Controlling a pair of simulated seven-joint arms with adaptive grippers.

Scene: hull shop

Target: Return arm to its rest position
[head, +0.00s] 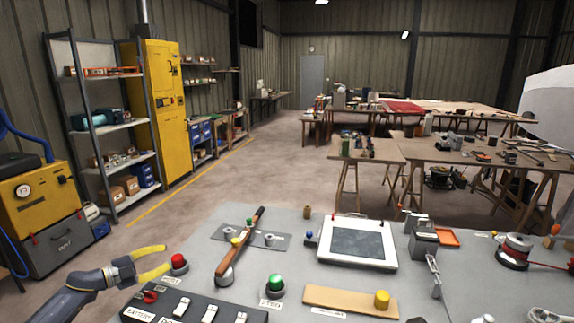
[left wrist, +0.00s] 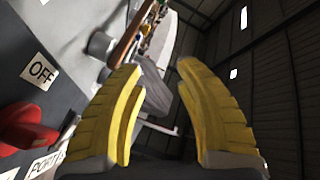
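My left gripper (head: 165,258) comes in from the left over the near left edge of the grey workbench (head: 330,286). Its two yellow fingers are spread apart. In the left wrist view (left wrist: 157,70) the fingers stand open with nothing held between them. In the head view the fingertips are close to a red push button (head: 178,261) on a round base; I cannot tell whether they touch it. My right gripper shows in neither view.
A dark switch panel (head: 190,307) with a red rotary knob (head: 149,297) lies below the gripper. A wooden-handled lever (head: 240,243), a green button (head: 275,282) and a framed tablet (head: 357,243) stand farther right. Open floor lies beyond the bench.

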